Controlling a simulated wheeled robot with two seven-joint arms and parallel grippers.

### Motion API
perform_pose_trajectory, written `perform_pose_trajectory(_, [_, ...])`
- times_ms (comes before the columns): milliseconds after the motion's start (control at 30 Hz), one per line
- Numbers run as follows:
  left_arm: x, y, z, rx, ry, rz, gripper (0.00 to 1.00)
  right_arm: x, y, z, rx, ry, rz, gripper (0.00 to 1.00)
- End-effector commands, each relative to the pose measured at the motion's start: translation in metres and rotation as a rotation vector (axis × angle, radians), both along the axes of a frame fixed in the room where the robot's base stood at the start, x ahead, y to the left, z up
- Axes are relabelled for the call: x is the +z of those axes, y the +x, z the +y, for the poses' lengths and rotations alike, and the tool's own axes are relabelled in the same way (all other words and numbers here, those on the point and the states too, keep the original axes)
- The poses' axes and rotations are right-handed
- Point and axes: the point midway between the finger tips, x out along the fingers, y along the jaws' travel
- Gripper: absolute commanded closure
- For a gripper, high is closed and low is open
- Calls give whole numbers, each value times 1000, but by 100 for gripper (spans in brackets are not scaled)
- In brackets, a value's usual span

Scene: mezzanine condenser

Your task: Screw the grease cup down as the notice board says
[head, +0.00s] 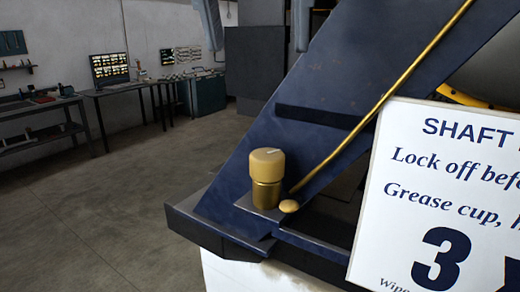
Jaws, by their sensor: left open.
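The grease cup (266,180) stands upright on a small ledge of the blue frame, with a tan cap over a brass body and a pale mark on the cap's top. The white notice board (405,215) is at the right, cut off by the picture edge. I can read "SHAFT", "Lock off", "Grease cup" and a large "3"; the rest of the lines is cut off. My left gripper (256,46) shows at the top edge as two grey-blue fingers, wide apart and empty, above and apart from the cup. My right gripper is not in view.
A brass pipe (375,105) slants up right from a rounded brass fitting (289,206) beside the cup. The sloping blue frame (300,125) rises behind it. Workbenches (40,125) and a screen (109,68) stand far left. The floor (100,215) at left is clear.

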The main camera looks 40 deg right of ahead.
Motion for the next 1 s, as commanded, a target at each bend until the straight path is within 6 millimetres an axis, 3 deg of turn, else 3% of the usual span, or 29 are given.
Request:
perform_pose_trajectory(467, [-12, 4, -3, -2, 4, 1, 43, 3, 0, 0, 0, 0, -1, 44])
perform_pose_trajectory(667, [-35, 10, -10, -3, 5, 0, 43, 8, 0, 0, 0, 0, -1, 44])
perform_pose_trajectory(1000, [-90, 26, -27, -3, 5, 2, 43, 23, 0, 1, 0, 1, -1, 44])
